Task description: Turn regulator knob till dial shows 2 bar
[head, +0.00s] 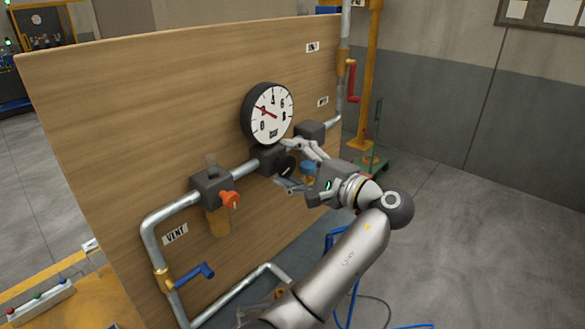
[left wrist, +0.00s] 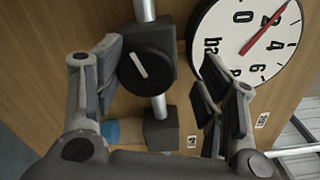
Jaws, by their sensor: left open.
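The round dial (head: 267,114) is on the wooden panel, white with a black rim. Its red needle lies at about the 2 mark. It also shows in the left wrist view (left wrist: 228,50), where the needle runs close beside the 2, on the 4 side. The black regulator knob (left wrist: 146,68) sits below the dial and bears a white pointer line, tilted. In the head view my gripper partly hides it. My left gripper (head: 285,165) is open, with one finger on each side of the knob. A gap shows at the right finger; contact at the left finger is unclear.
An orange-red knob (head: 230,199) is on a grey block left of the regulator. A blue lever (head: 195,275) is below, beside the VENT label (head: 176,235). A red lever (head: 352,82) is on the right pipe.

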